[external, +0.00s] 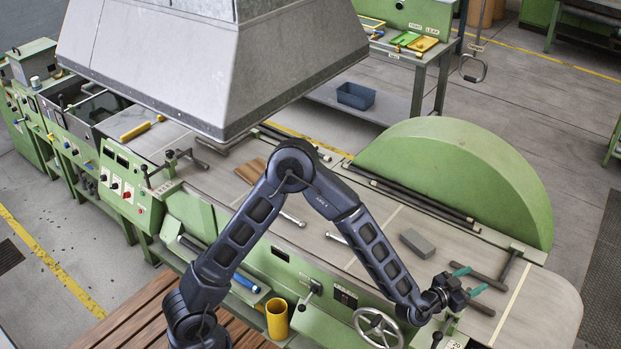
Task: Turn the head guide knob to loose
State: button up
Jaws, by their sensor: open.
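My gripper (478,278) is at the right end of the green machine, with its two teal fingers spread apart and nothing visible between them. It is over the machine's grey top, near a dark T-shaped bar (508,268). A small black knob (437,338) shows on the front at the lower right, below my wrist and apart from the fingers. Another black knob (315,286) is on the front panel further left. The labels are too small to read, so I cannot tell which is the head guide knob or its setting.
A spoked handwheel (378,328) sticks out from the machine's front. A grey block (417,243) lies on the top. A large green rounded guard (455,170) stands behind it. A grey hood (210,65) hangs over the left part. A yellow cylinder (277,318) stands in front.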

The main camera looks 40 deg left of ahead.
notch_tip(320, 180, up, 10)
jog(key=shift+r, duration=0.25)
dwell(0.4)
jog(key=s+d+f+m+g+h, duration=0.2)
jog(key=s+d+m+g, duration=0.1)
jog(key=d+m+g, duration=0.35)
jog(key=s+d+f+m+g+h, duration=0.1)
jog(key=s+d+f+m+g, duration=0.2)
jog(key=d+m+g, duration=0.35)
jog(key=w+a+f+m+g+y, duration=0.2)
jog(key=a+m+y, duration=0.25)
jog(key=a, duration=0.25)
jog(key=w+a+f+m+g+y, duration=0.1)
jog(key=w+a+m+y, duration=0.1)
jog(key=a+m+y, duration=0.35)
jog(key=shift+n+y, duration=0.4)
jog(key=shift+n, duration=0.3)
jog(key=f, duration=0.3)
jog(key=a+f, duration=0.1)
jog(key=f, duration=0.6)
jog(key=shift+a, duration=0.25)
